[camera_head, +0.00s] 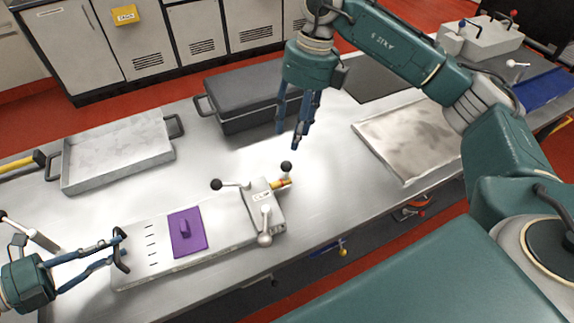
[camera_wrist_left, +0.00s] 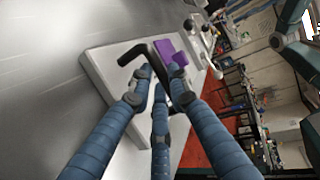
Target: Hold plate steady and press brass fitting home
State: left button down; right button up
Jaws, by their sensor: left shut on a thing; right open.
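The pale plate (camera_head: 222,222) lies on the bench at lower middle, with a black handle (camera_head: 122,255) at its left end. My left gripper (camera_head: 117,247) is shut on this handle; the left wrist view shows its fingers (camera_wrist_left: 160,82) around the black handle (camera_wrist_left: 148,52). The brass fitting (camera_head: 281,183) sticks out of the right side of the clamp block (camera_head: 258,196) at the plate's right end. How deep it sits cannot be told. My right gripper (camera_head: 301,120) is open and empty, pointing down above and behind the fitting, apart from it.
A purple block (camera_head: 186,232) with a grip sits on the plate. Black-knobbed levers (camera_head: 217,185) stand at the clamp. Behind are a grey tray (camera_head: 115,152) and a dark lidded case (camera_head: 245,92). A stained pale panel (camera_head: 408,138) lies right. Bench right of the fitting is clear.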

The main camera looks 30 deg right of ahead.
aim_at(288, 162)
jog(key=x, duration=1.2)
jog(key=shift+d+f, duration=0.1)
jog(key=shift+d, duration=0.1)
grip_shut()
